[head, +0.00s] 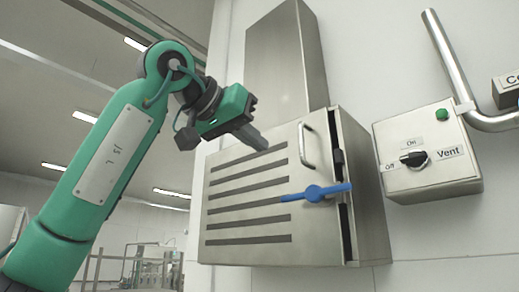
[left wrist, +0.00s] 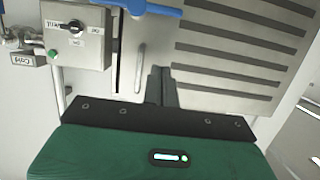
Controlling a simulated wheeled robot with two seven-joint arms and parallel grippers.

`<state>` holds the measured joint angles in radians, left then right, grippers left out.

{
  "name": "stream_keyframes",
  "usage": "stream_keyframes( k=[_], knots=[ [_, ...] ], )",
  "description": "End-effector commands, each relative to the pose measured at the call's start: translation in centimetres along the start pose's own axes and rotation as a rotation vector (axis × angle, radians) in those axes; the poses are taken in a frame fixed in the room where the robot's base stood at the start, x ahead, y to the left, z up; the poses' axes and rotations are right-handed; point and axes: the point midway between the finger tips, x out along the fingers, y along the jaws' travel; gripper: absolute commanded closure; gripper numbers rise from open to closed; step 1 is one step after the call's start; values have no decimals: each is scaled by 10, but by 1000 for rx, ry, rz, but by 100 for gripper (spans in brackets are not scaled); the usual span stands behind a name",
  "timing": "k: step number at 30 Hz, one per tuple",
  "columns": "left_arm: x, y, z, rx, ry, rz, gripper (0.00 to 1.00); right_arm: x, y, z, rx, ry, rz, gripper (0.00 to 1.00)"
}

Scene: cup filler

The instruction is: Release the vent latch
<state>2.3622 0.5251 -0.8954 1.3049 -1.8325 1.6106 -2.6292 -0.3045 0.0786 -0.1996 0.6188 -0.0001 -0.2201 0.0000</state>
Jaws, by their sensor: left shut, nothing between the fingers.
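The vent latch (head: 316,193) is a blue bar lying nearly level across the right edge of the slotted vent door (head: 232,225). Its right end reaches past the door edge, over the side of the steel box. In the left wrist view the blue latch (left wrist: 150,8) shows at the top edge, partly cut off. My left gripper (head: 260,142) is shut and empty, in front of the upper part of the door, above and left of the latch and apart from it. Its fingers (left wrist: 162,85) also show in the left wrist view. My right gripper is not in view.
A metal pull handle (head: 309,146) stands out from the door above the latch. A control box (head: 428,155) with a black knob (head: 414,158), a green button and a "Vent" label is on the wall to the right. A steel duct (head: 287,60) rises above the vent box.

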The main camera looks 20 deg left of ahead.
Motion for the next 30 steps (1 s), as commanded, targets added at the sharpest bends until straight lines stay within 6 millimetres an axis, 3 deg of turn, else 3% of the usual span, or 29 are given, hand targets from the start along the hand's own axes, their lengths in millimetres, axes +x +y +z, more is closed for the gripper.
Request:
stream_keyframes(
  k=[11,21,30],
  knots=[
    [82,0,-4,0,-3,2,100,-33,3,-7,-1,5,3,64],
    [90,0,32,0,1,1,100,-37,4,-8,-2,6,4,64],
    [91,0,39,-1,1,0,100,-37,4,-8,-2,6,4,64]
  ],
)
